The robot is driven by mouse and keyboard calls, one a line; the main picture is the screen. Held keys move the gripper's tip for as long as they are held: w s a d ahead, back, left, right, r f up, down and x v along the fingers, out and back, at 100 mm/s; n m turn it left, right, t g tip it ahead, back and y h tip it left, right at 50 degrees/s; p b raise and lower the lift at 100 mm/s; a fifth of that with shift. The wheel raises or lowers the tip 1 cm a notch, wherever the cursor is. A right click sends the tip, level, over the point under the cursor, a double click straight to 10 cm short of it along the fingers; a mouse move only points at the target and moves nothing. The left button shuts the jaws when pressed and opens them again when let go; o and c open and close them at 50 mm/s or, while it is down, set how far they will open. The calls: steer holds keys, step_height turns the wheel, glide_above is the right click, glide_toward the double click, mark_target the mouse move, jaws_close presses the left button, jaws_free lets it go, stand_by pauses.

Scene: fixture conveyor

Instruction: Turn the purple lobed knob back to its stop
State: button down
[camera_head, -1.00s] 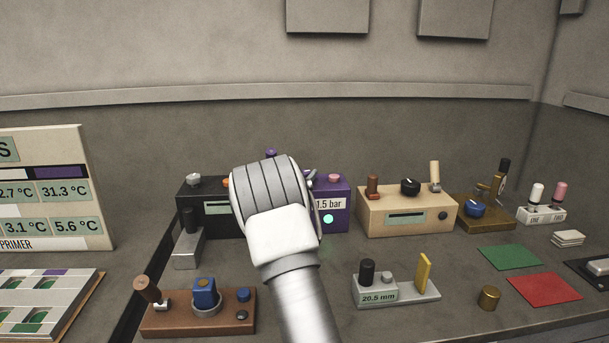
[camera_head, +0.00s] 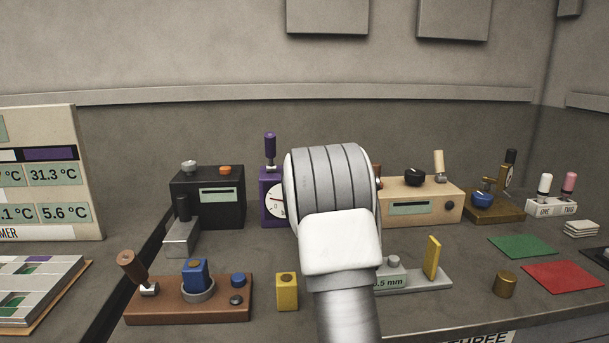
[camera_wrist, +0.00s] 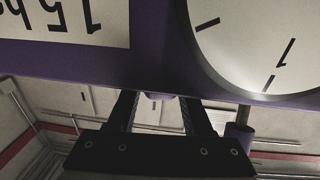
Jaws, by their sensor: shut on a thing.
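The purple box (camera_head: 268,187) stands at the back, partly hidden by my arm in the head view. Its white dial (camera_head: 275,205) shows there, and a purple-handled lever (camera_head: 270,146) stands upright on top. The wrist view shows the box upside down, with its label (camera_wrist: 60,20) and dial (camera_wrist: 262,40). There my gripper (camera_wrist: 158,108) has its two dark fingers on either side of the purple knob (camera_wrist: 160,97), shut on it. Only a small part of the knob shows; its lobes and angle cannot be made out. In the head view my arm hides the knob and fingers.
A black box (camera_head: 207,205) stands left of the purple box, a beige box (camera_head: 425,205) right of it. A brown fixture (camera_head: 190,300), a yellow block (camera_head: 287,292) and a grey fixture (camera_head: 430,280) are nearer.

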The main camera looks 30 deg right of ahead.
steer(key=shift+d+n+t+y, duration=0.15)
steer(key=shift+n+t+y, duration=0.55)
steer(key=shift+y, duration=0.4)
steer(key=n+y+p, duration=0.2)
steer(key=y+p, duration=0.1)
steer(key=shift+r+t, duration=0.25)
steer(key=shift+t, duration=0.15)
steer(key=n+y+p, duration=0.3)
steer(key=y+p, duration=0.2)
steer(key=p, duration=0.4)
steer(key=shift+r+n, duration=0.1)
steer(key=shift+n, duration=0.2)
steer(key=n+y+p, duration=0.1)
steer(key=y+p, duration=0.1)
steer(key=p, duration=0.1)
steer(key=n+y+p, duration=0.1)
steer(key=y, duration=0.1)
steer(key=shift+f+n+p, duration=0.25)
steer(key=shift+n+p, duration=0.05)
steer(key=shift+p, duration=0.05)
steer(key=shift+a+n+g+y+p, duration=0.2)
steer(key=shift+n+g+y+p, duration=0.15)
steer(key=shift+y, duration=0.25)
steer(key=shift+c, duration=1.5)
jaws_free()
steer(key=shift+f, duration=0.1)
